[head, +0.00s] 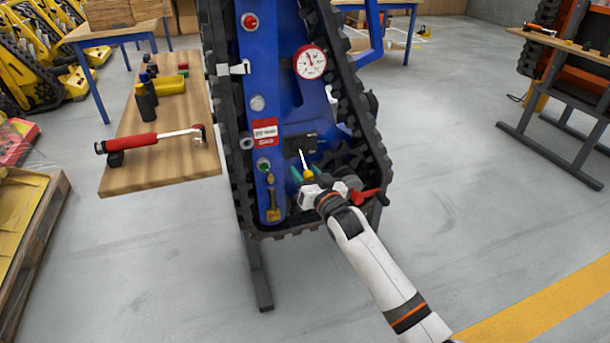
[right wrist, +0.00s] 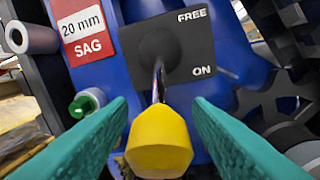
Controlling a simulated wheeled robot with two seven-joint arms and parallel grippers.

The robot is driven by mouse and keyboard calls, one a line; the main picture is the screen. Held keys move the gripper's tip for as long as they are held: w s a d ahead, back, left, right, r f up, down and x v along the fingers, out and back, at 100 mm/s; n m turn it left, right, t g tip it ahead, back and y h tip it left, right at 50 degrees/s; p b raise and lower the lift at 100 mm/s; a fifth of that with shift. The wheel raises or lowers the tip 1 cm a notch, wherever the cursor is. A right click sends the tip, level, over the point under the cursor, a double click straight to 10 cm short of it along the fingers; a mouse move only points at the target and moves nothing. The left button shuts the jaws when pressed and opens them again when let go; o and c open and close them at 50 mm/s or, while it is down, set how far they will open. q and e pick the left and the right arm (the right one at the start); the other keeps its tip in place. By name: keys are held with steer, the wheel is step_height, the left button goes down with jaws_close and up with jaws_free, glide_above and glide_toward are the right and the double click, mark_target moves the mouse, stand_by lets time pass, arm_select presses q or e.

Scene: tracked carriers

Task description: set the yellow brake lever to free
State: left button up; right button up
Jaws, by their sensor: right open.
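The brake lever has a yellow knob (head: 308,175) on a thin metal stem, set on a black plate (head: 301,143) on the blue carrier frame. In the right wrist view the plate (right wrist: 198,50) reads FREE at the top and ON lower down. The stem comes out from the plate, and the yellow knob (right wrist: 158,142) appears below it, towards the camera. My right gripper (head: 311,176) is open, with one teal finger on each side of the knob. In the right wrist view gaps show between the knob and both fingers (right wrist: 160,112). My left gripper is out of view.
A red "20 mm SAG" label (right wrist: 82,28) and a green-capped fitting (right wrist: 88,102) lie left of the lever. A red handle (head: 368,195) is close right of my gripper. Black track surrounds the frame. A wooden shelf (head: 165,168) with a torque wrench (head: 150,140) stands left.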

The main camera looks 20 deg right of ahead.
steer(key=shift+w, duration=0.3)
jaws_close()
